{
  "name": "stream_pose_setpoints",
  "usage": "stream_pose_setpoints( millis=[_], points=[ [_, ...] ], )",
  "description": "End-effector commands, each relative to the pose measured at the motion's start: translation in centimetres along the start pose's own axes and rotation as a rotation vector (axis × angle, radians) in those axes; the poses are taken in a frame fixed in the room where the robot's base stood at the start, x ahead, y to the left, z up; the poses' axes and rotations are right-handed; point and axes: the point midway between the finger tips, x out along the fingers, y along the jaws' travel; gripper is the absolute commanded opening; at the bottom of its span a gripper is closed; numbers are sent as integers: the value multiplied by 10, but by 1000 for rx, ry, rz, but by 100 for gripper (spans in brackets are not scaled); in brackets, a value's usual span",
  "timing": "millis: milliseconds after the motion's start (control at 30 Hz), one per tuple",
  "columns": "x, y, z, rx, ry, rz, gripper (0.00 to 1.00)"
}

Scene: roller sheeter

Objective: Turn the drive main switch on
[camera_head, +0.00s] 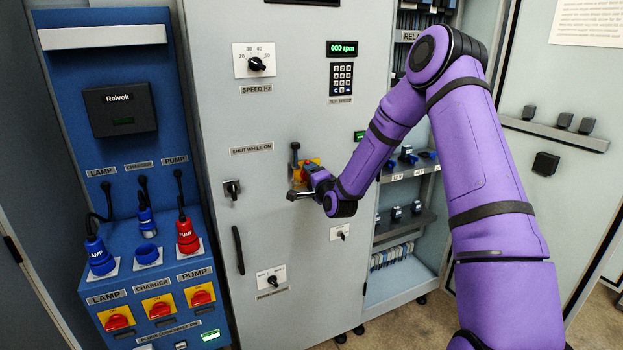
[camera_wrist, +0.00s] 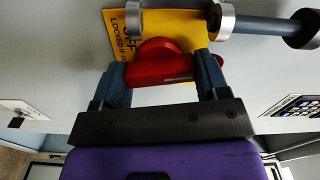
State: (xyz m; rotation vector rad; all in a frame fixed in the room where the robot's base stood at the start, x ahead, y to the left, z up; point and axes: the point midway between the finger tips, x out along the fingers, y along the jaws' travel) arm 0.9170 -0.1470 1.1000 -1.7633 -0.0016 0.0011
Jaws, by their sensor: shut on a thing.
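The drive main switch is a red rotary handle (camera_wrist: 158,70) on a yellow plate (camera_wrist: 184,28), on the grey cabinet front. In the wrist view, the plate's visible lettering includes "OFF" and "LOCKED IF". My gripper (camera_wrist: 163,67) is shut on the red handle, with one dark finger at each end of it. The handle lies nearly level across the wrist picture. In the head view, my gripper (camera_head: 308,174) covers much of the switch, and only parts of the yellow plate (camera_head: 297,179) show.
A dark rod with a metal collar (camera_wrist: 270,27) stands close beside the switch. The grey cabinet (camera_head: 290,110) also has a speed dial (camera_head: 256,64), a keypad (camera_head: 341,78) and a long black door handle (camera_head: 239,250). A blue panel (camera_head: 112,160) with plugs and red switches stands left.

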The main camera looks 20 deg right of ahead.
Motion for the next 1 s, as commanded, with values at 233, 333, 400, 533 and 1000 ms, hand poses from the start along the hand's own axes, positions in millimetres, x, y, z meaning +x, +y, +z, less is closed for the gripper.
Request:
stream_pose_setpoints(
  millis=[233, 333, 400, 533, 1000],
  points=[
    [0, 1, -1, 134, 1, 1, 44],
    [0, 1, 0, 168, 1, 1, 44],
    [0, 1, 0, 184, 1, 1, 44],
    [0, 1, -1, 203, 1, 1, 44],
    [0, 1, 0, 210, 1, 2, 77]
  ],
)
